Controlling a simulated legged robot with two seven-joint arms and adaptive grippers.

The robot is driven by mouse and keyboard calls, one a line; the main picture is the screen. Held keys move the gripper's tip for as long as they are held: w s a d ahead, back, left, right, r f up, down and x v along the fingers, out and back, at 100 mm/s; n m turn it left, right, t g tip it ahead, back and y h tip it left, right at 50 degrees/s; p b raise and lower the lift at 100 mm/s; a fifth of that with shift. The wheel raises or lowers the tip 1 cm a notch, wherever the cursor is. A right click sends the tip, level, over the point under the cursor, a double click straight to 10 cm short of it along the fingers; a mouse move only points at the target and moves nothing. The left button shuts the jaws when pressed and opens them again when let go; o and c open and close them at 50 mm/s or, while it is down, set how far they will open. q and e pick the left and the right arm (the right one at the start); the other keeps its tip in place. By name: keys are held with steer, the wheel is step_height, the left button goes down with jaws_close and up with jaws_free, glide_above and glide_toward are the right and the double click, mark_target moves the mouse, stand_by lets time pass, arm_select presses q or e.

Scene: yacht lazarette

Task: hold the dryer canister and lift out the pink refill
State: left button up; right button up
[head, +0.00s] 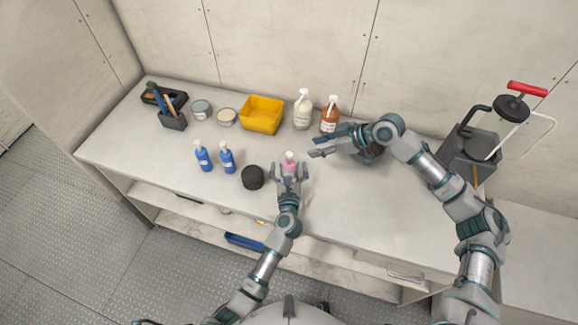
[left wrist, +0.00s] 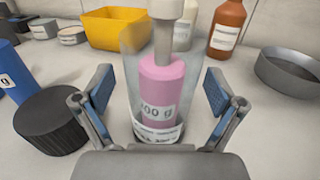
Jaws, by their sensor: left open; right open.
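The clear dryer canister (left wrist: 133,65) stands upright on the bench with the pink refill (left wrist: 162,90) inside it. The refill bears a label ending in "00 g", and a pale grey stem (left wrist: 165,40) rises from its top. In the head view the refill (head: 289,170) shows small and pink. My left gripper (left wrist: 160,100) is open, with one finger on each side of the canister and gaps visible; it also shows in the head view (head: 290,174). My right gripper (head: 316,147) is open and empty, above the bench to the right of the canister and beyond it.
A black ribbed cap (head: 252,177) and two blue bottles (head: 226,158) stand left of the canister. A yellow bin (head: 262,115), a cream bottle (head: 303,110) and an amber bottle (head: 330,115) stand behind. A grey round dish (left wrist: 288,73) lies to the right. The front right bench is clear.

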arm_select(q)
steer(key=shift+d, duration=0.15)
steer(key=c, duration=1.5)
